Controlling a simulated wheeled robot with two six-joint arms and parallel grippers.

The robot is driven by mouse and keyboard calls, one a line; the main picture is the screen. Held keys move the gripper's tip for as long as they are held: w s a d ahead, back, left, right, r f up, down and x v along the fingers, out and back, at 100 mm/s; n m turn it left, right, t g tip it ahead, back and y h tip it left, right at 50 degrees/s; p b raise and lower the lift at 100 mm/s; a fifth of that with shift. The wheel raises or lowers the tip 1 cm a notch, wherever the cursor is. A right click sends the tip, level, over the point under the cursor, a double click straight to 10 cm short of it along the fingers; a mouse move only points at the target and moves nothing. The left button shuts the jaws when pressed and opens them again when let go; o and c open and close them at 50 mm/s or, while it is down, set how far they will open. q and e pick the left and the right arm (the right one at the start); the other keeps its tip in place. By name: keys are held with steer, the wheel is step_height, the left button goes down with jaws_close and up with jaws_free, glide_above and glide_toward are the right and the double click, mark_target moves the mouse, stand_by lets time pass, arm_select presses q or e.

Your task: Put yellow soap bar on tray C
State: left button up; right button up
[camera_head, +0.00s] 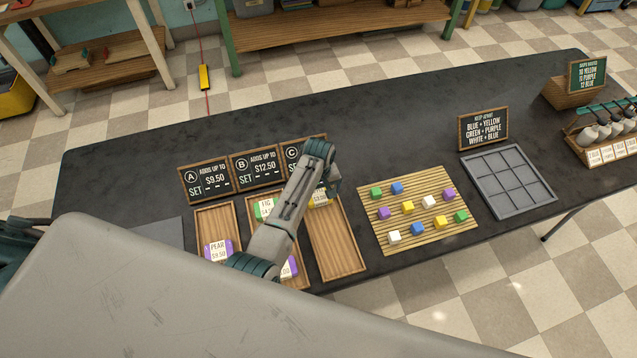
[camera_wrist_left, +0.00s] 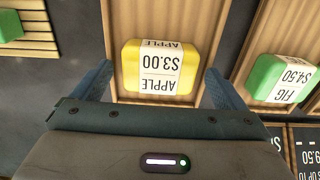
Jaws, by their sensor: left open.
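The yellow soap bar (camera_head: 320,199), labelled APPLE $3.00, lies at the far end of tray C (camera_head: 338,246), a wooden tray behind which the C sign stands. In the left wrist view the yellow soap bar (camera_wrist_left: 132,72) shows upside down on the wooden tray's floor. My left gripper (camera_wrist_left: 160,82) is open, with one finger on each side of the bar and visible gaps between them. In the head view my left arm reaches over the trays and partly hides the bar. My right gripper is not in view.
A green FIG bar (camera_head: 264,210) and a purple bar (camera_head: 289,268) lie in the middle tray. A purple PEAR bar (camera_head: 218,251) lies in tray A (camera_head: 212,220). A slatted mat (camera_head: 386,243) with several cubes is to the right, then a grey grid tray (camera_head: 497,163).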

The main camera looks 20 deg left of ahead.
mark_target(319, 195)
arm_select(q)
step_height(319, 195, up, 12)
steer(key=b, duration=0.2)
steer(key=shift+f, duration=0.1)
steer(key=shift+f, duration=0.1)
